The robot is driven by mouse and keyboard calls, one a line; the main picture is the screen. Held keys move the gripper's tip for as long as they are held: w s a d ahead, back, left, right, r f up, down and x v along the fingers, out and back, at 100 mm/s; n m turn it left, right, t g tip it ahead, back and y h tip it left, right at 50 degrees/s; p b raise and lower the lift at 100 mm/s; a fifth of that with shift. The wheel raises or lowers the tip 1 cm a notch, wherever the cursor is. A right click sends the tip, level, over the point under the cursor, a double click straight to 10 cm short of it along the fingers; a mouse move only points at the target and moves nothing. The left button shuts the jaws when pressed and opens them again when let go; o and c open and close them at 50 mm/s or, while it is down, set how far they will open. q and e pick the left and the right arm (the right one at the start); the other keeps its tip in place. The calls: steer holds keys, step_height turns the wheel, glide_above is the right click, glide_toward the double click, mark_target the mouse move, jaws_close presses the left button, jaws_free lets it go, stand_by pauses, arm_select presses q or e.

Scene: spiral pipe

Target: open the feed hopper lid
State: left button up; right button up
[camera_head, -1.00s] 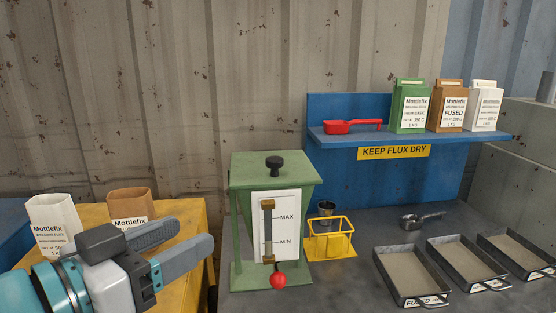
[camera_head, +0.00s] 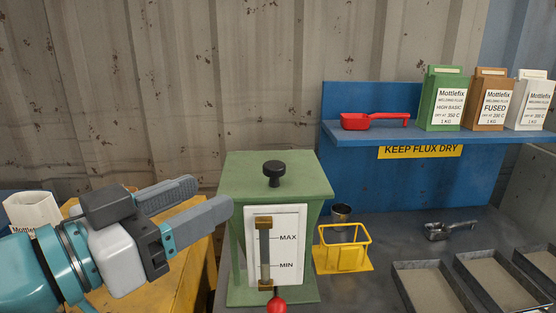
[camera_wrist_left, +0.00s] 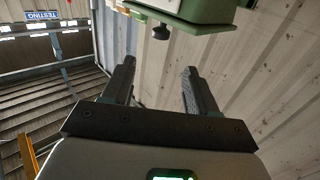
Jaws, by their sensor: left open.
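The green feed hopper (camera_head: 240,240) stands on the bench in the head view. Its flat green lid (camera_head: 300,180) is closed and has a black knob (camera_head: 274,174) on top. A sight gauge (camera_head: 265,250) marked MAX and MIN is on its front, with a red ball (camera_head: 276,305) below. My left gripper (camera_head: 208,202) is open and empty, left of the hopper and apart from it. In the left wrist view, the open fingers (camera_wrist_left: 158,88) have nothing between them; the black knob (camera_wrist_left: 160,30) and green lid (camera_wrist_left: 205,14) show beyond them. My right gripper is not seen.
A yellow wire holder (camera_head: 343,250) and a metal cup (camera_head: 341,212) stand right of the hopper. A blue shelf (camera_head: 450,138) holds a red scoop (camera_head: 373,121) and flux bags. A metal scoop (camera_head: 448,231) and trays lie on the bench. A white bag (camera_head: 32,210) is at left.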

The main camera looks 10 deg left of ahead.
mark_target(274, 164)
arm_select(q)
steer(key=b+x, duration=0.1)
steer(key=x, duration=1.1)
steer(key=shift+w+d+f, duration=0.15)
steer(key=shift+w, duration=0.15)
steer(key=shift+w+d, duration=0.25)
steer(key=shift+d, duration=0.05)
steer(key=shift+w, duration=0.15)
